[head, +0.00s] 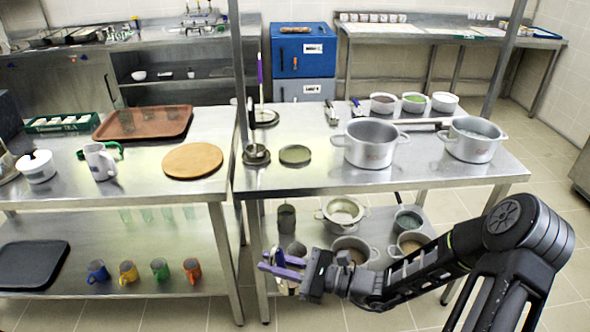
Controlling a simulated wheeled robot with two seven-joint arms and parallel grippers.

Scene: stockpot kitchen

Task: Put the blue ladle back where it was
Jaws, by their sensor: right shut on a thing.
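My right gripper (291,264) is at the lower middle in the head view, in front of the near table edge and at about the height of the lower shelf. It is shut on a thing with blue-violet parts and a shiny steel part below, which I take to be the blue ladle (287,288). Its full shape is hard to make out. A ladle with a purple handle (260,70) stands upright at the back left of the right-hand table. A small steel bowl-like piece (256,154) sits nearer. My left gripper is not in view.
Two steel pots (371,144) and (473,139) stand on the right-hand table (320,180), with small bowls (414,102) behind. More pots (343,212) fill the shelf below. The front strip of the tabletop is clear.

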